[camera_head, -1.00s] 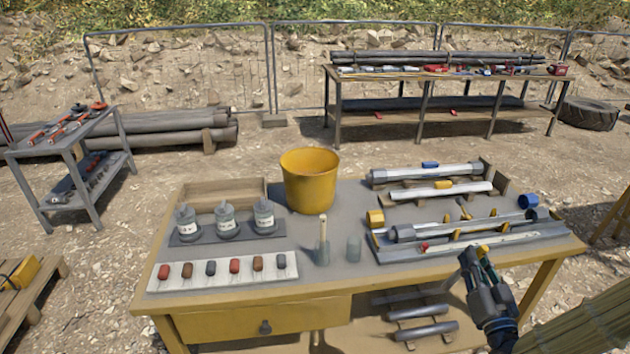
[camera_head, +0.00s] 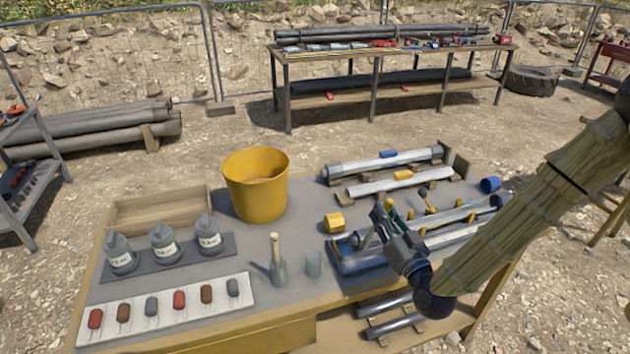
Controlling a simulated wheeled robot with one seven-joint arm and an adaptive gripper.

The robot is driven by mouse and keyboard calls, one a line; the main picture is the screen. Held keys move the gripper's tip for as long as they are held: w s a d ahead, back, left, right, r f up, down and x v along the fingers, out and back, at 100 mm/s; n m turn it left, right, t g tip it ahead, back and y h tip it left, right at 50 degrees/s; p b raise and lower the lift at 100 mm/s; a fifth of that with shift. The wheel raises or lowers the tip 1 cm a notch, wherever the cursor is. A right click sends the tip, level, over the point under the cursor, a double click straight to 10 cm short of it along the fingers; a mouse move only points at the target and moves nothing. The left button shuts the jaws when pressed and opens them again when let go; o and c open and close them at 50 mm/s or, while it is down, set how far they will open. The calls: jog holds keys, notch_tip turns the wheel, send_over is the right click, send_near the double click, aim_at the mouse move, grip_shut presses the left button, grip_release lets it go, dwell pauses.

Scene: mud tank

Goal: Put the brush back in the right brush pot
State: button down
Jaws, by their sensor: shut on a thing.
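My gripper (camera_head: 382,213) is over the front left end of the pipe racks on the table. It is shut on a thin, short thing, seemingly the brush (camera_head: 368,238); the fingers and the clutter behind make its shape hard to tell. My gripper is apart from both pots.
A yellow bucket (camera_head: 256,190) stands behind the pots. Grey bottles (camera_head: 164,245) on a dark mat and a white strip (camera_head: 170,312) of coloured samples are on the left. Pipes on racks (camera_head: 385,163) fill the right side.

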jog(key=a+r+n+g+y+p, duration=0.3)
jog(key=a+n+g+y+p, duration=0.1)
jog(key=a, duration=0.4)
jog(key=a+r+n+g+y+p, duration=0.3)
jog(key=a+n+g+y, duration=0.3)
jog(key=a+n+g, duration=0.2)
jog(key=shift+a+r+n+g+p, duration=0.3)
jog(key=shift+r+n+g+p, duration=0.15)
jog(key=shift+g+p, duration=0.2)
jog(key=shift+f, duration=0.15)
notch_tip(320, 180, down, 12)
jog(key=b, duration=0.7)
